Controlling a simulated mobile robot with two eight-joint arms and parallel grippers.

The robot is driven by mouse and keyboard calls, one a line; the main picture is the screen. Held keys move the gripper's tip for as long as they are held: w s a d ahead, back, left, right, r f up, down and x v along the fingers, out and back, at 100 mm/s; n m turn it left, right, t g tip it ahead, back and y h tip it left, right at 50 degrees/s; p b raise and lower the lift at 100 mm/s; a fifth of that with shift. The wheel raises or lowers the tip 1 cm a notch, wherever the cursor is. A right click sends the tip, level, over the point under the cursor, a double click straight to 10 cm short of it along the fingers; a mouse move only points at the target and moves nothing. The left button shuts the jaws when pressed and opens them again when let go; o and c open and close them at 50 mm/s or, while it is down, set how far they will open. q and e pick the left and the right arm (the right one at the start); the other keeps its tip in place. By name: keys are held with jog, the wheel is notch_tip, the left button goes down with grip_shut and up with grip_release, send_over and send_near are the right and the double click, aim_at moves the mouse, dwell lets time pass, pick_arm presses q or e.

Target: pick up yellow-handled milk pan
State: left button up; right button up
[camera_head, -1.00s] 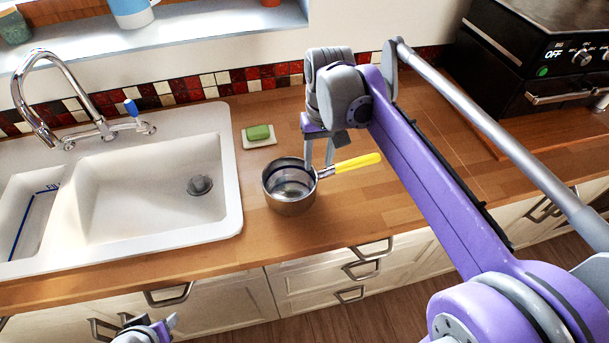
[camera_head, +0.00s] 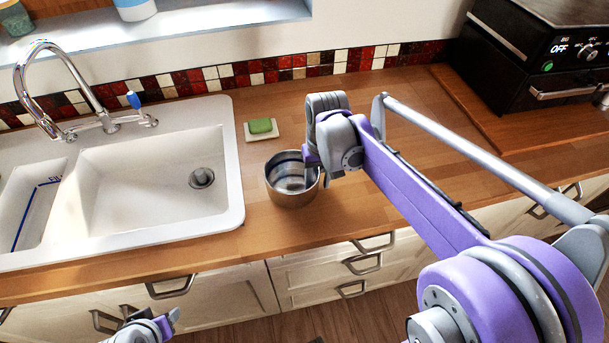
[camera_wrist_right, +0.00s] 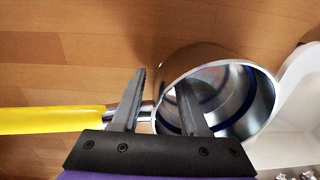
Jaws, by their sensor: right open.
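The milk pan is a shiny steel pot (camera_head: 291,190) standing upright on the wooden counter, right of the sink. Its yellow handle (camera_wrist_right: 52,120) shows in the right wrist view, pointing left; in the head view my right arm hides it. My right gripper (camera_head: 316,172) is at the pan's handle side. In the right wrist view its open fingers (camera_wrist_right: 162,80) straddle the rim by the handle joint, one over the handle's metal neck, the other over the pan's mouth. Contact cannot be told. My left gripper (camera_head: 168,326) is partly in view at the bottom left, away from the pan.
A white sink (camera_head: 235,190) with a chrome faucet (camera_head: 75,90) lies left of the pan. A green soap on a white dish (camera_head: 261,128) sits behind it. A black stove (camera_head: 540,60) stands at the back right. The counter between pan and stove is clear.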

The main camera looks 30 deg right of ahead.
grip_shut()
dwell(1.3)
